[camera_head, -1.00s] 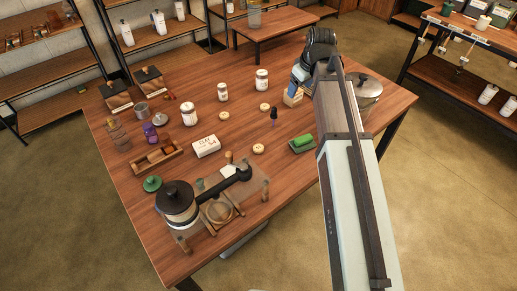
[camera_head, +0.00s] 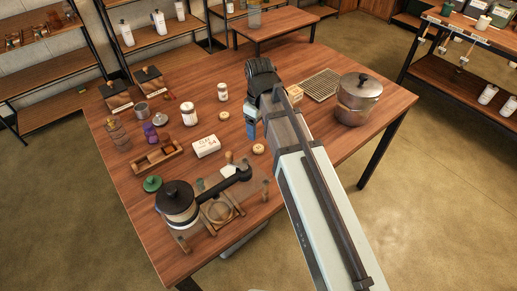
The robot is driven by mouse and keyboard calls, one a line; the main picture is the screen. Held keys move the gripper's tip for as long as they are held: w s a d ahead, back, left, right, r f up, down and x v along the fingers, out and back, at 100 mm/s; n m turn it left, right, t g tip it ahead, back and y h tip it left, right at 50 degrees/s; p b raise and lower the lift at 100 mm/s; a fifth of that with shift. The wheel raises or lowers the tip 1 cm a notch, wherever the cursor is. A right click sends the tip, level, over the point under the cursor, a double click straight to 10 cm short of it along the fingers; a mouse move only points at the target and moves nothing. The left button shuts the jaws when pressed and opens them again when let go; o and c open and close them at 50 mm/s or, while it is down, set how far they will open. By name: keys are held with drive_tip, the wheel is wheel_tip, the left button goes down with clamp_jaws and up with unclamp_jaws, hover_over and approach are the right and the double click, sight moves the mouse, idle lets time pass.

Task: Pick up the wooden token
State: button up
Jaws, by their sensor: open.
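Small round pale wooden discs lie flat on the table; I cannot tell which one is the token. One disc (camera_head: 224,116) lies to the left of my gripper, and another disc (camera_head: 258,148) lies nearer the camera, just below my gripper in the picture. A third disc is hidden behind my arm. My gripper (camera_head: 251,132) points down over the middle of the table; its fingers are small and partly covered by my wrist. It is open, and nothing shows held in it.
A white box (camera_head: 206,146), white jars (camera_head: 188,114) and a wooden tray (camera_head: 158,160) stand to the left. A black-lidded canister (camera_head: 177,202) stands in front. A metal pot (camera_head: 357,100) and a slatted mat (camera_head: 322,85) are at the right. The right table edge is clear.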

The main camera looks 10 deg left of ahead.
sight(259, 148)
drive_tip(key=shift+w+f, duration=0.2)
drive_tip(key=shift+f, duration=4.65)
drive_tip(key=shift+c, duration=0.4)
drive_tip(key=c, duration=1)
drive_tip(key=shift+r, duration=0.1)
drive_tip(key=shift+c, duration=0.2)
